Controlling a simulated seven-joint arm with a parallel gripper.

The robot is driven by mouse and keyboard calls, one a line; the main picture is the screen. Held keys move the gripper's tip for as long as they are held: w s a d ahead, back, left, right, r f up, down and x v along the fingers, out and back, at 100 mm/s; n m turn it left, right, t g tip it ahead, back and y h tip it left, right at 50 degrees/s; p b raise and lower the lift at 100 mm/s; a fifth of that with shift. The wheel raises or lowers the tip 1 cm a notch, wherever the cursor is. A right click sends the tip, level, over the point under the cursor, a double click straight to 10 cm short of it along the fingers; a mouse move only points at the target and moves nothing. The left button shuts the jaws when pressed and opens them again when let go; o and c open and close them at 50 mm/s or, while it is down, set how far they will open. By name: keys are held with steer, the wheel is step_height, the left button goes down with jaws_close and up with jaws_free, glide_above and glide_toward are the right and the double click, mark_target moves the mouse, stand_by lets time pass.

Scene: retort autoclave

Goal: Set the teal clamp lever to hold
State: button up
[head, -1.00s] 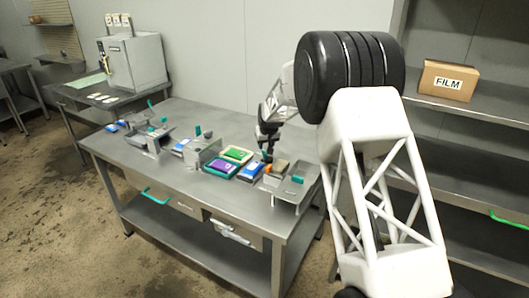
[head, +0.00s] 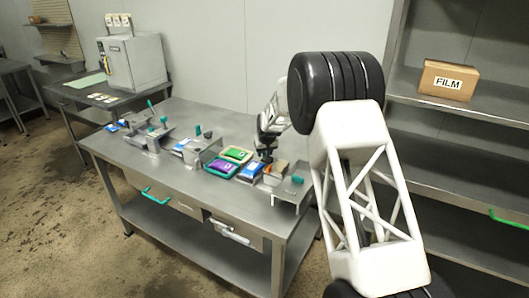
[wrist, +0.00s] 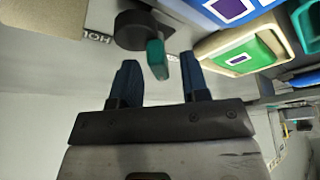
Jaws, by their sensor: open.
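In the wrist view the teal clamp lever (wrist: 157,58) sticks out from a dark round hub (wrist: 135,30). A label reading HOL, its end hidden by the hub, lies left of the hub. My gripper (wrist: 160,78) is open, and its two dark fingers point toward the lever. The lever's end shows between the fingertips in the picture; I cannot tell whether either finger touches it. In the head view my gripper (head: 266,155) is low over the right part of the steel table (head: 245,205); I cannot make out this lever there.
A metal bracket with a teal knob (head: 297,180) stands to the right. Other fixtures with teal handles crowd the left. The table's front strip is clear.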

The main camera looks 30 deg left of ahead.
jaws_close()
steer(key=shift+m, duration=0.5)
steer(key=shift+a+m+t+h, duration=0.1)
steer(key=shift+m+t+h, duration=0.55)
steer(key=shift+m, duration=1.25)
steer(key=m+h, duration=0.2)
steer(key=m, duration=0.4)
steer(key=m+h, duration=0.1)
steer(key=m, duration=0.1)
steer(key=shift+a+h, duration=0.1)
steer(key=shift+h, duration=0.15)
steer(key=m, duration=0.2)
steer(key=m+g+h, duration=0.1)
steer(key=m, duration=0.2)
steer(key=shift+h, duration=0.3)
